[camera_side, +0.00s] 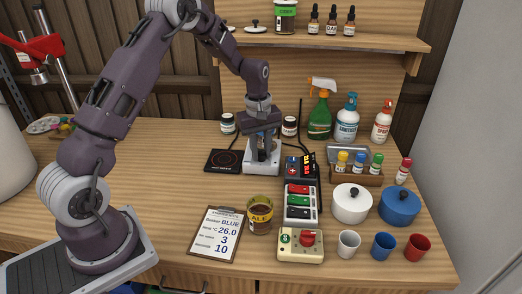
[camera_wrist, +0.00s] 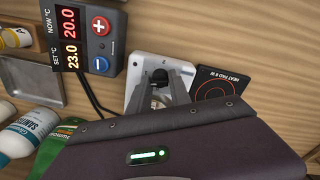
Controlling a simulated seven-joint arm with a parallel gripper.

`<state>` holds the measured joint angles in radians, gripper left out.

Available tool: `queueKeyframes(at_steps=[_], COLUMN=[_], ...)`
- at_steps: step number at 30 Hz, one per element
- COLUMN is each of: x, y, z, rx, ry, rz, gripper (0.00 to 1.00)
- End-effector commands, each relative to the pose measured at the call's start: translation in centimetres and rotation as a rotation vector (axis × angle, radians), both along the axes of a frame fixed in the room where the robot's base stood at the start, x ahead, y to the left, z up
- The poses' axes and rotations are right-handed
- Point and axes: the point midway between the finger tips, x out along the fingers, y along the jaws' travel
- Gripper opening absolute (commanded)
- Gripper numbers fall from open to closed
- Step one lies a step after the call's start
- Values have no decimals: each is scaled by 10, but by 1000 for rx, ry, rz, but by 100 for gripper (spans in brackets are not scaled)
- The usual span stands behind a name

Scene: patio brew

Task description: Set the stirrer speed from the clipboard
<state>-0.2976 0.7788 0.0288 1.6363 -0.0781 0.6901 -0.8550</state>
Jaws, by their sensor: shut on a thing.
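The clipboard (camera_side: 216,234) lies on the table and reads BLUE, 26.0, 3 and 10; its small labels are hard to read. A white stirrer base (camera_side: 262,168) stands at the middle back; it also shows in the wrist view (camera_wrist: 143,96). My gripper (camera_side: 263,147) points down over it. In the wrist view my gripper (camera_wrist: 168,92) has its fingers closed at a black knob (camera_wrist: 159,76) on the white base. The fingers hide part of the knob, and its setting cannot be read.
A heat pad (camera_wrist: 216,84) lies beside the base. The temperature controller (camera_wrist: 85,40) shows NOW 20.0 and SET 23.0. A green spray bottle (camera_side: 320,115) stands behind. A glass labelled ALE (camera_side: 260,218) stands near the clipboard. The table's left part is mostly clear.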

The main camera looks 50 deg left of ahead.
Motion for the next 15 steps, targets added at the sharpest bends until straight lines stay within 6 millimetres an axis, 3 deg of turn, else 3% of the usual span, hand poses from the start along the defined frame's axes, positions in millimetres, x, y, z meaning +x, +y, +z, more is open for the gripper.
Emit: queueKeyframes(at_steps=[15], x=[0], y=[1], z=[1], rx=[-1], ry=[2], rz=[-486], gripper=[0])
